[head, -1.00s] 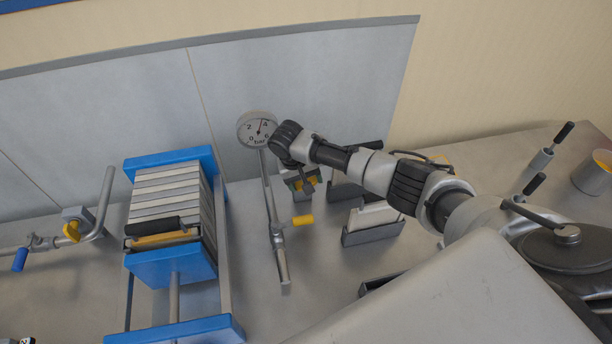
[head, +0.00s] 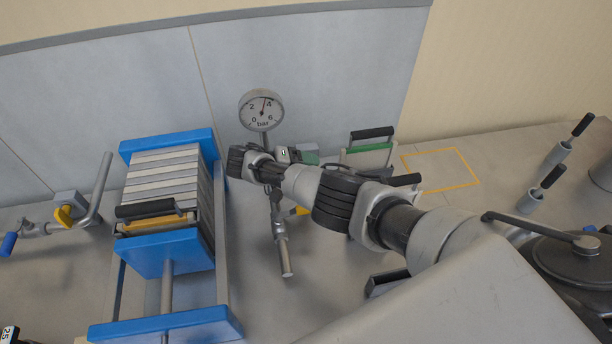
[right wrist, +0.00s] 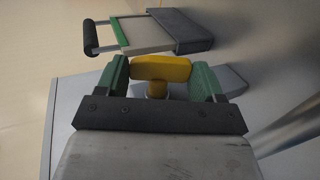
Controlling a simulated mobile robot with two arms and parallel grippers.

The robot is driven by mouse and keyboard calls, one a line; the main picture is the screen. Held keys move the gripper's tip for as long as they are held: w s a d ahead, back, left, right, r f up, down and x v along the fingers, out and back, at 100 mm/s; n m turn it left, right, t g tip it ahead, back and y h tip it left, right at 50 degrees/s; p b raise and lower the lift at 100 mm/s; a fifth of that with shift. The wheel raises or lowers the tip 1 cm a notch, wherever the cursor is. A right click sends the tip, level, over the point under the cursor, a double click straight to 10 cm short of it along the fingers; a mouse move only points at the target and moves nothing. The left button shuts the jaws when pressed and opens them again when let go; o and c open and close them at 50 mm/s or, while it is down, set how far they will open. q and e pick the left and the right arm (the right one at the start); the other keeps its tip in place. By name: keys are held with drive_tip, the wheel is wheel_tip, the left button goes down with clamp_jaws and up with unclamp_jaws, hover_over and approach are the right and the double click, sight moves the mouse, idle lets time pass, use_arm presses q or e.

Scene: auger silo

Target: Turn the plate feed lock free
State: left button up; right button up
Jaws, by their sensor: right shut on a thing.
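The plate feed lock looks to be the yellow knob (right wrist: 160,69) on a short round yellow stem, seen in the right wrist view. My right gripper (right wrist: 161,78) has its green fingers on either side of this knob and is shut on it. The knob lies crosswise between the fingers. In the head view my right gripper (head: 308,156) is mostly hidden by my arm, with a bit of green showing below the gauge; the knob cannot be made out there. My left gripper is not in view.
A pressure gauge (head: 262,109) stands on a pipe beside my wrist. A blue plate press (head: 165,252) stands to the left. A plate with a black handle and green strip (head: 366,147) stands behind my arm. A yellow-outlined area (head: 440,169) on the bench is bare.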

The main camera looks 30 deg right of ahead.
drive_tip(key=h+b, duration=0.2)
drive_tip(key=b, duration=0.1)
drive_tip(key=shift+w+a+f+g+h, duration=0.1)
drive_tip(key=shift+f+g+h, duration=0.2)
drive_tip(key=shift+h, duration=0.1)
idle(0.5)
drive_tip(key=o, duration=0.9)
drive_tip(key=shift+o, duration=0.2)
drive_tip(key=shift+r, duration=0.1)
